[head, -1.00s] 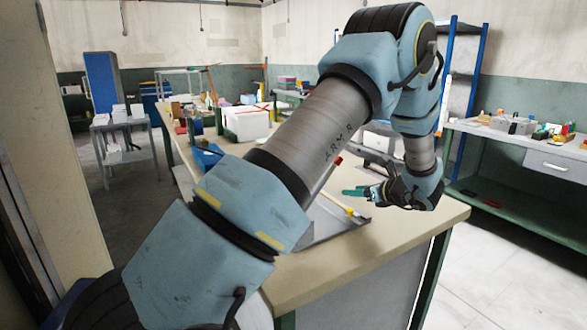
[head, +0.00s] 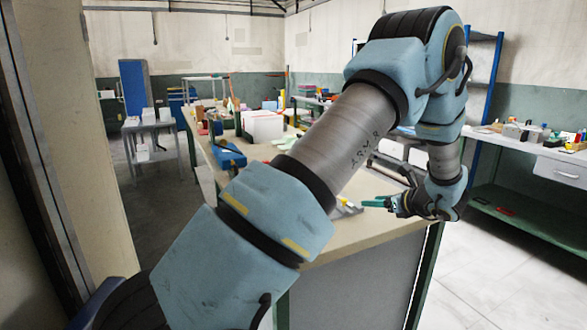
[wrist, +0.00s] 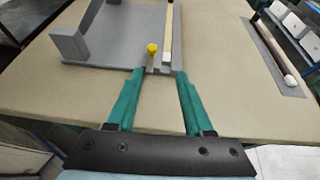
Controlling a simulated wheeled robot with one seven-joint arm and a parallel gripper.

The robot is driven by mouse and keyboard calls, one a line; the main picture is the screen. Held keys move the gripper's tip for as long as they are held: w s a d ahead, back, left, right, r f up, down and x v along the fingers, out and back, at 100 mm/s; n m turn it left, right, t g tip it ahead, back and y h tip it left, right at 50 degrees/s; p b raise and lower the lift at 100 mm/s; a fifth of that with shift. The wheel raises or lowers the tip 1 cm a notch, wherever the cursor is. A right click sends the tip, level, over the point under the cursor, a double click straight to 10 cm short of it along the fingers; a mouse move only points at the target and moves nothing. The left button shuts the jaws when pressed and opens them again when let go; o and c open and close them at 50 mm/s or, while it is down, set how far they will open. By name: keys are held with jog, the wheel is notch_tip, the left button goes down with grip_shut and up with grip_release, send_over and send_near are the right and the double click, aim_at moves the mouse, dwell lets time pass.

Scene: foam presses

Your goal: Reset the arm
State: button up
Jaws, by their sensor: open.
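My arm stretches from the lower left to the upper right of the head view and bends down at the elbow. My gripper (head: 378,203) hangs over the near right corner of the workbench (head: 345,243). In the wrist view my gripper (wrist: 158,75) shows two green fingers spread apart with nothing held between them. Past the fingertips lies a grey plate (wrist: 112,50) with an upright bracket, a yellow knob (wrist: 152,48) and a pale bar. Whether the fingertips touch the plate's edge cannot be told.
A white box (head: 262,126) and a blue tool (head: 228,155) stand farther along the bench. A side table with a drawer (head: 560,171) is on the right. A wall edge (head: 75,160) rises close on the left. Open floor (head: 490,265) lies right of the bench.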

jog(key=a+n+g, duration=0.1)
jog(key=a, duration=0.2)
jog(key=s+a+n+g, duration=0.1)
jog(key=a, duration=0.2)
jog(key=a+n+g+y, duration=0.1)
jog(key=a+n, duration=0.1)
jog(key=a, duration=0.1)
jog(key=shift+s, duration=0.2)
jog(key=s+a+r+n+g+h, duration=0.2)
jog(key=s+a+n+g+h, duration=0.5)
jog(key=s+a+n, duration=1.4)
jog(key=n, duration=0.4)
jog(key=shift+r, duration=0.4)
jog(key=shift+a, duration=0.1)
